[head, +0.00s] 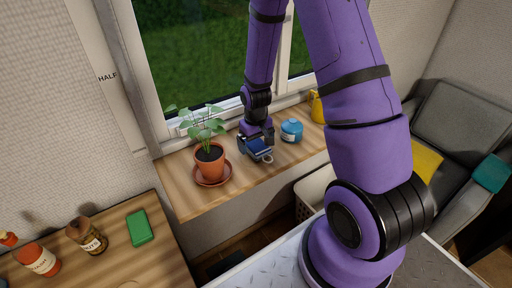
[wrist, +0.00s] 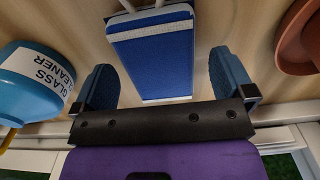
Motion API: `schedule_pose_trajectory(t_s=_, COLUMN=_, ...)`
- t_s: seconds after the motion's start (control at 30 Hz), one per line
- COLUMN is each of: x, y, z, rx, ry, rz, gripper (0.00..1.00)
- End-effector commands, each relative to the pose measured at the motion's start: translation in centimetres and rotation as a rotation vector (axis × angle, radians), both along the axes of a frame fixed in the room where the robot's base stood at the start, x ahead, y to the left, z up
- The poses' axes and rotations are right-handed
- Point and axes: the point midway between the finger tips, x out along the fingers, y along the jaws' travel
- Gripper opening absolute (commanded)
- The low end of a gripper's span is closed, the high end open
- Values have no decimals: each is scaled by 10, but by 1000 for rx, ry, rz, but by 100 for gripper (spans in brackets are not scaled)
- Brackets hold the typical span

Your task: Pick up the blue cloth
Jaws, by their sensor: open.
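The blue cloth (wrist: 152,60) shows in the wrist view as a flat blue rectangle with pale bands at its ends. It lies on the wooden sill and also shows in the head view (head: 259,145), partly hidden by my gripper. My gripper (wrist: 165,78) is open, with one blue fingertip on either side of the cloth and a visible gap on both sides. In the head view my gripper (head: 256,146) is low over the sill, between the potted plant and the blue jar. I cannot tell its exact height above the cloth.
A potted plant (head: 209,161) stands left of my gripper and a blue glass cleaner container (head: 291,131) right of it; both flank it in the wrist view. A yellow bottle (head: 317,107) is farther right. The window is behind. A green block (head: 139,228) lies on the lower-left table.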

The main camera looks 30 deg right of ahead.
Motion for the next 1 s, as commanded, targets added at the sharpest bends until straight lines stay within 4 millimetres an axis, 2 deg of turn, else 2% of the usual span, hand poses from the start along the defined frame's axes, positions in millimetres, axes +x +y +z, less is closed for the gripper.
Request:
schedule_pose_trajectory(t_s=0.13, x=0, y=0, z=-11, rx=0, ry=0, rz=0, gripper=100)
schedule_pose_trajectory(t_s=0.4, x=0, y=0, z=-13, rx=-1, ry=-2, rz=0, gripper=100)
schedule_pose_trajectory(t_s=0.47, x=0, y=0, z=-13, rx=-1, ry=-2, rz=0, gripper=88)
schedule_pose_trajectory(t_s=0.63, x=0, y=0, z=-13, rx=-1, ry=-2, rz=0, gripper=49)
schedule_pose_trajectory(t_s=0.7, x=0, y=0, z=-13, rx=-1, ry=-2, rz=0, gripper=43)
schedule_pose_trajectory(t_s=1.0, x=1, y=0, z=-11, rx=-1, ry=-2, rz=0, gripper=43)
